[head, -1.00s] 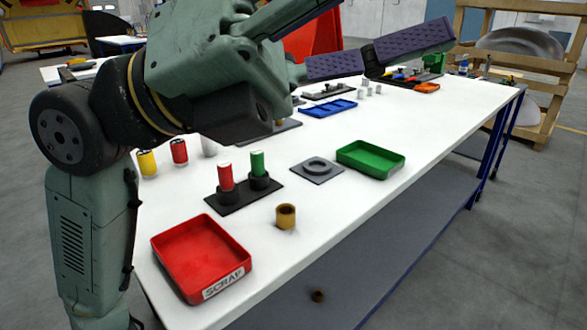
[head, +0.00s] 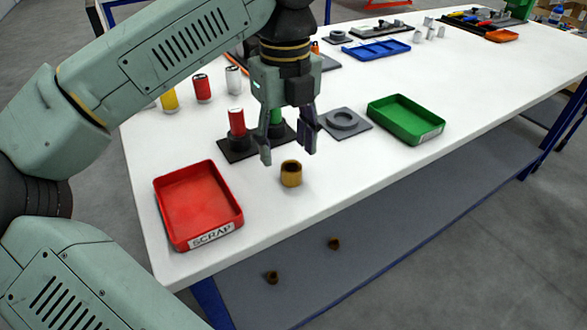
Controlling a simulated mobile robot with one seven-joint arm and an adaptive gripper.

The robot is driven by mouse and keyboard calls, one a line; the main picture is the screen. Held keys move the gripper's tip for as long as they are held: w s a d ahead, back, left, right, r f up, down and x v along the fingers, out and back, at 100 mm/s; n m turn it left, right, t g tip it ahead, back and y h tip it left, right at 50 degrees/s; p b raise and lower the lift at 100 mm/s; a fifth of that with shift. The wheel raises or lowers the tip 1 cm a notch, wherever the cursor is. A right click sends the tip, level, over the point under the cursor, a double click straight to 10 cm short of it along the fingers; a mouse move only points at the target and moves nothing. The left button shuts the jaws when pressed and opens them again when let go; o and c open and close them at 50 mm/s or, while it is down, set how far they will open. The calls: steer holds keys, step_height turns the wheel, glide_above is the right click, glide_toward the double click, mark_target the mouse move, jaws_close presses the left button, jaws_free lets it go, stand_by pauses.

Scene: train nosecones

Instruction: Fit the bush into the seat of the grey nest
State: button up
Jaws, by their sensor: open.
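The bush is a short brass-coloured hollow cylinder (head: 291,174) standing upright on the white table near its front edge. The grey nest (head: 345,122) is a flat square plate with a raised ring seat, behind and to the right of the bush; the ring looks empty. My gripper (head: 288,155) points down with its two fingers spread and nothing between them. It is above or just behind the bush; the exact gap cannot be told. Its fingers partly hide the black holder behind.
A red SCRAP tray (head: 198,205) lies front left and a green tray (head: 405,119) lies right of the nest. A black holder (head: 238,149) carries a red and a green cylinder. Coloured cans (head: 202,88) stand behind. Two brown rings (head: 334,243) lie on the lower shelf.

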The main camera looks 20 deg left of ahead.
mark_target(291, 167)
steer(key=shift+w+d+f+p, duration=0.15)
steer(key=shift+f+p, duration=0.1)
steer(key=shift+f, duration=0.75)
steer(key=shift+w+f+p, duration=0.1)
steer(key=shift+f+p, duration=0.1)
steer(key=shift+f, duration=0.8)
steer(key=shift+w+d+f+p, duration=0.15)
steer(key=shift+f+p, duration=0.1)
steer(key=shift+f, duration=0.75)
steer(key=shift+c, duration=0.4)
jaws_close()
